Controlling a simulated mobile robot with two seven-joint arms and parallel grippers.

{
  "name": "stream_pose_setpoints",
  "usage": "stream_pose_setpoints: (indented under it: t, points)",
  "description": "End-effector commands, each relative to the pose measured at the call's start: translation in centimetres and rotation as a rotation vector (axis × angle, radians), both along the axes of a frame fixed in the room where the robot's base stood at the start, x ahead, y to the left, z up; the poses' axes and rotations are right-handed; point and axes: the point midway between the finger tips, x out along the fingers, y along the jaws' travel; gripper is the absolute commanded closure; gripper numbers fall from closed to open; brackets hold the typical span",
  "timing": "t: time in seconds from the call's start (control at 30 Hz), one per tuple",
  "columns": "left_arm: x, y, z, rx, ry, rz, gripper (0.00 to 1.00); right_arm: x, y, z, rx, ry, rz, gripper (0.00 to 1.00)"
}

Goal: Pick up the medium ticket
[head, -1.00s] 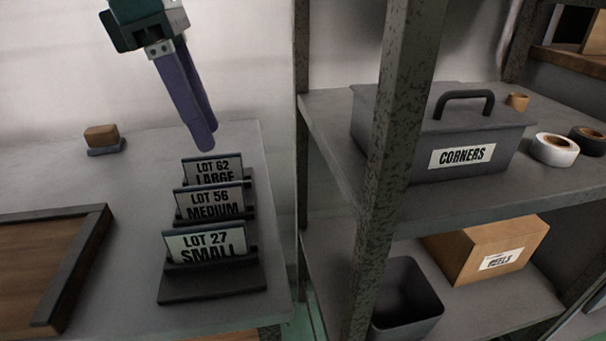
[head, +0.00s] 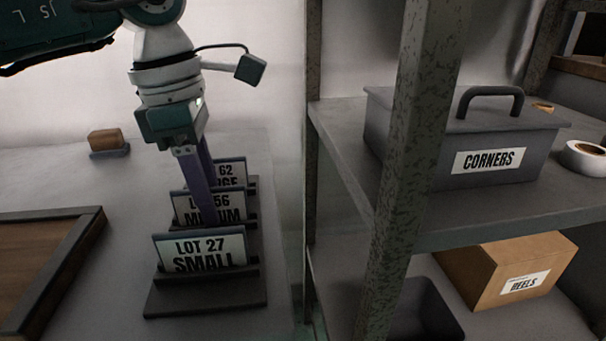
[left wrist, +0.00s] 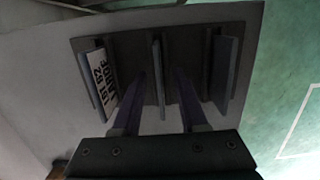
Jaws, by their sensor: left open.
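The medium ticket (head: 183,208), marked LOT 56, stands in the middle slot of a dark stepped holder (head: 205,301). The large ticket (head: 234,171) stands behind it and the small ticket (head: 201,252) in front. My left gripper (head: 208,220) points down at the medium ticket, and its purple fingers cover part of the ticket's label. In the left wrist view the open fingers (left wrist: 159,80) lie either side of the medium ticket (left wrist: 157,48), seen edge-on, with a gap on both sides. The large ticket (left wrist: 98,76) is to the left there. My right gripper is out of view.
A wooden tray (head: 40,270) with a dark rim lies left on the table. A brown block (head: 104,140) sits farther back. Right of the table stands a shelf post (head: 412,130), with a CORNERS box (head: 420,140) and a REELS carton (head: 500,280) on the shelves.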

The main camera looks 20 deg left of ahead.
Motion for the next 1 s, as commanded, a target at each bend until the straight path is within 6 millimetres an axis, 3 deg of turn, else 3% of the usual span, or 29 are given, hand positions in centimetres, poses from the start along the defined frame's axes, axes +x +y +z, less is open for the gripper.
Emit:
stream_pose_setpoints:
  t: [0.9,1.0]
  points:
    - [0.00,0.01,-0.43,0.000,0.000,0.000,0.57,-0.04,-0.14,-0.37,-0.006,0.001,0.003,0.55]
    - [0.00,0.01,-0.43,0.000,0.000,0.000,0.69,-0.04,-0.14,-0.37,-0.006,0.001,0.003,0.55]
